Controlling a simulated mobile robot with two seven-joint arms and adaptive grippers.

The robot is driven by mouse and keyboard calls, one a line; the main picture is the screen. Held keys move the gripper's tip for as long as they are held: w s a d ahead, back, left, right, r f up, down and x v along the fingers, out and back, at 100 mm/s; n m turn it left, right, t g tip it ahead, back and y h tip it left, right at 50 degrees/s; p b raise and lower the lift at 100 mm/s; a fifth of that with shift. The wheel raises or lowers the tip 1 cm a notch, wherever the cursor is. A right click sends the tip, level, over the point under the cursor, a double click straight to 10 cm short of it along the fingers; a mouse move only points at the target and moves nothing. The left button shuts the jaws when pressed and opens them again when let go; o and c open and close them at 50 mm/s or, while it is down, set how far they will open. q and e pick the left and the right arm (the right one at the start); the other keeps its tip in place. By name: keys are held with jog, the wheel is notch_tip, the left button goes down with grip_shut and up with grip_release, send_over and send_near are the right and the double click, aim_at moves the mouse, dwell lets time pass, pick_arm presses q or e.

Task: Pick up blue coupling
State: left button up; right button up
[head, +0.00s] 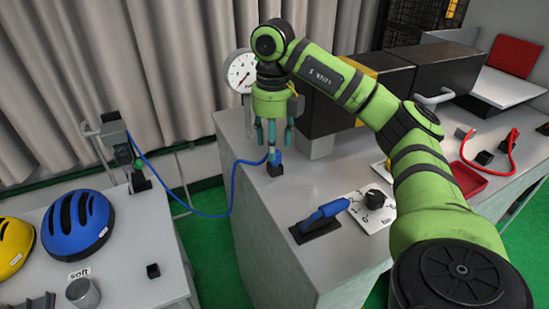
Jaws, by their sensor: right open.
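The blue coupling (275,158) is small and stands on a dark block on the grey bench, with a blue hose (213,214) leading off to the left. My right gripper (273,138) points straight down just above it, with its teal fingers apart. The fingers are open and nothing is held between them. A grey-blue piece shows between the fingers above the coupling; I cannot tell whether the fingers reach around it. My left gripper is not in view.
A round gauge (241,71) and a dark box (340,100) stand behind the gripper. A blue handle (325,212) and a black knob (374,198) are on the bench front. A red tray (467,180) is at right. Blue (77,225) and yellow (13,248) helmets lie on the left table.

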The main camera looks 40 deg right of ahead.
aim_at(275, 162)
jog(key=f, duration=0.1)
jog(key=d+f, duration=0.1)
jog(key=shift+w+f, duration=0.3)
notch_tip(275, 162, down, 2)
jog(key=shift+f+p, duration=0.15)
jog(key=shift+p, duration=0.25)
jog(key=shift+d, duration=0.1)
jog(key=shift+c, duration=0.8)
jog(key=c, duration=0.6)
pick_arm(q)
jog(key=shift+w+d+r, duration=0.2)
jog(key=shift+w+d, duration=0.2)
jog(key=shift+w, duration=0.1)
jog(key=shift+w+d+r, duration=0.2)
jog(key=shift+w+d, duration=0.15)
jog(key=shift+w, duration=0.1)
pick_arm(e)
jog(key=shift+c, duration=1)
